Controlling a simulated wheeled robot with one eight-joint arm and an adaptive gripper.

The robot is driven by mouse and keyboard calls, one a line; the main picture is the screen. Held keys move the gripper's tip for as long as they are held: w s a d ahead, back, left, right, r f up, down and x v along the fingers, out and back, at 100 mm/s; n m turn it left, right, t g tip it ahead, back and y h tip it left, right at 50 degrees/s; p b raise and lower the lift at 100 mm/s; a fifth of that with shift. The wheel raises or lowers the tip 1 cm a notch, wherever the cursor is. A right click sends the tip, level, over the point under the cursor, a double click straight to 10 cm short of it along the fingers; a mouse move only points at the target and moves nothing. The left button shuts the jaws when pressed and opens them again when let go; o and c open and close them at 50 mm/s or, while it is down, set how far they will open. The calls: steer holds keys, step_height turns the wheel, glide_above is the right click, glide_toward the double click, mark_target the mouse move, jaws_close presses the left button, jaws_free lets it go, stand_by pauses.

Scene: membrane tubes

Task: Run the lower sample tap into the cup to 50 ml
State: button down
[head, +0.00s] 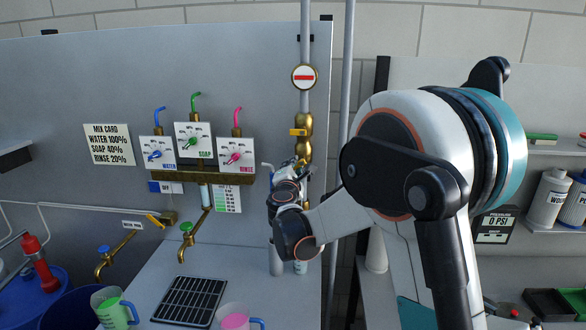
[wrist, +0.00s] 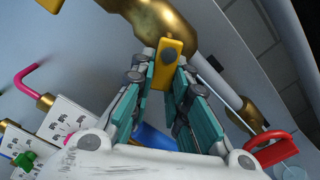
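My gripper (head: 302,172) is raised in front of the vertical pipe at the right edge of the panel. In the wrist view its teal fingers (wrist: 163,82) are apart, with a yellow lever (wrist: 167,62) at or between the tips. I cannot tell whether they touch it. The yellow lever (head: 298,132) sits on a brass valve body (head: 305,120). A red handle (wrist: 272,148) and part of a clear, round-rimmed vessel (wrist: 292,172) show at the lower right. I cannot tell which fitting is the lower sample tap; my arm hides the lower pipe.
A green cup (head: 112,308) and a cup with pink contents (head: 235,320) stand beside a black drain grate (head: 190,300). Brass taps with blue (head: 108,260) and green (head: 188,238) knobs project from the panel. Bottles (head: 550,198) stand on the right shelf.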

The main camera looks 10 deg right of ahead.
steer(key=shift+m, duration=0.3)
steer(key=shift+a+r+m, duration=0.1)
steer(key=shift+r+m, duration=0.15)
steer(key=shift+m, duration=0.65)
steer(key=shift+a+r+m, duration=0.1)
steer(key=shift+r+m, duration=0.15)
steer(key=shift+m, duration=0.65)
steer(key=shift+r+m, duration=0.25)
steer(key=shift+m, duration=0.65)
steer(key=c, duration=1.5)
jaws_free()
steer(key=v, duration=1.2)
steer(key=shift+r, duration=0.1)
